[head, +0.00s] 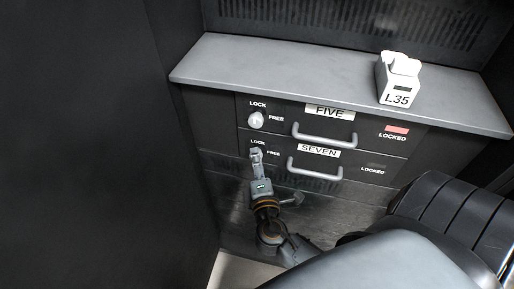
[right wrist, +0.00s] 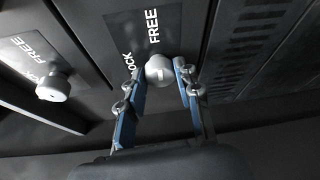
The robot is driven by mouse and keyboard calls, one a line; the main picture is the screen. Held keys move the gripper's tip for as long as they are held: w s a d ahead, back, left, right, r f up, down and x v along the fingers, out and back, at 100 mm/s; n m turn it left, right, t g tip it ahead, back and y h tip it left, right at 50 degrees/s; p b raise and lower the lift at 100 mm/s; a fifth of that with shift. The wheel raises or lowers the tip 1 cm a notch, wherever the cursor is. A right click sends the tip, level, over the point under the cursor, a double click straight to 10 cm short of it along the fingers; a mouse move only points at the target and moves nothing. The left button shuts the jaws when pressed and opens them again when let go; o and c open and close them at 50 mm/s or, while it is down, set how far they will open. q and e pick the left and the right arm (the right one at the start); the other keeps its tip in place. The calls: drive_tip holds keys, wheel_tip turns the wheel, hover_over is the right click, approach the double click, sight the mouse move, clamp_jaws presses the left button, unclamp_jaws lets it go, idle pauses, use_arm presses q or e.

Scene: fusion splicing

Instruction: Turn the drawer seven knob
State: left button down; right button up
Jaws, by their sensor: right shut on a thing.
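Drawer seven (head: 345,172) is the lower drawer, with a SEVEN label and a bar handle. Its LOCKED lamp (head: 376,166) is dark. My right gripper (head: 256,155) reaches up from below to its knob, between the LOCK and FREE marks, and covers it in the head view. In the right wrist view, the round pale drawer seven knob (right wrist: 158,69) sits between the blue-padded fingertips of my right gripper (right wrist: 160,82), which is shut on it. I cannot tell exactly which mark the knob points to. My left gripper is not in view.
Drawer five (head: 360,122) is just above, with a white knob (head: 255,120) and a red lit LOCKED lamp (head: 397,130). A white L35 device (head: 397,82) stands on the grey countertop (head: 270,62). A dark wall (head: 90,130) is at left.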

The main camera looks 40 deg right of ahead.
drive_tip(key=shift+r, duration=0.1)
drive_tip(key=o, duration=1.1)
drive_tip(key=shift+d, duration=0.1)
drive_tip(key=shift+o, duration=0.2)
drive_tip(key=v, duration=1.2)
drive_tip(key=shift+w, duration=0.1)
